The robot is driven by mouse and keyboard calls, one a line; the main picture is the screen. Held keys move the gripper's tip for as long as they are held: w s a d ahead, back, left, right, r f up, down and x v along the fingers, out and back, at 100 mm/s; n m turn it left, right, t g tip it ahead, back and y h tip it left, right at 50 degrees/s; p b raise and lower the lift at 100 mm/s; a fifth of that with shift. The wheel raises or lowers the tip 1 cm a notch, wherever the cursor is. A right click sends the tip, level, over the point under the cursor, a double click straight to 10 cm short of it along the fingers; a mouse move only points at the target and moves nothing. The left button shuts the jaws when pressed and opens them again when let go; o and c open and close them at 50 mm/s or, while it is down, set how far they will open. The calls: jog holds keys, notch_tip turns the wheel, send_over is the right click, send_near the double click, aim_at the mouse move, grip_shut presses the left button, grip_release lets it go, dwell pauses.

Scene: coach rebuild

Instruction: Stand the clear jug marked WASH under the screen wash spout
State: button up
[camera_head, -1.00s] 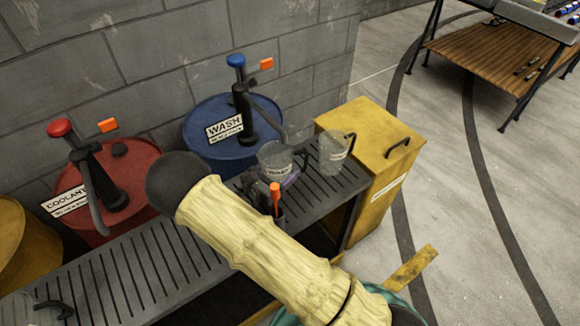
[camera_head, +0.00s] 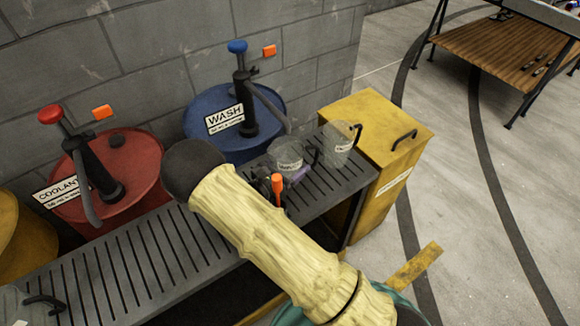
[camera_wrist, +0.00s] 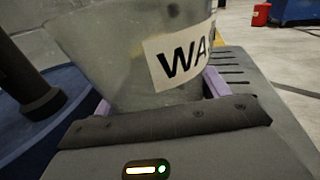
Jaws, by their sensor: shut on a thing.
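A clear jug (camera_wrist: 120,60) with a label reading "WA", the rest cut off by the curve, fills the wrist view. My gripper's purple fingers (camera_wrist: 160,95) are shut on either side of it. In the head view this jug (camera_head: 284,151) is upright, low over the slatted bench, just below the end of the WASH pump's spout (camera_head: 270,108). I cannot tell whether its base touches the slats. The pump stands on the blue WASH drum (camera_head: 205,108). My gripper (camera_head: 296,173) is mostly hidden behind my arm there.
A second clear jug (camera_head: 338,142) stands close to the right, near the yellow cabinet (camera_head: 375,115). The red COOLANT drum (camera_head: 125,180) is at left. The slatted bench (camera_head: 120,270) is bare in its left middle.

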jog(key=shift+d+r, duration=0.1)
jog(key=shift+d, duration=0.05)
jog(key=shift+f, duration=0.2)
jog(key=o, duration=0.7)
jog(key=shift+s, duration=0.1)
jog(key=shift+r, duration=0.2)
jog(key=v, duration=1.2)
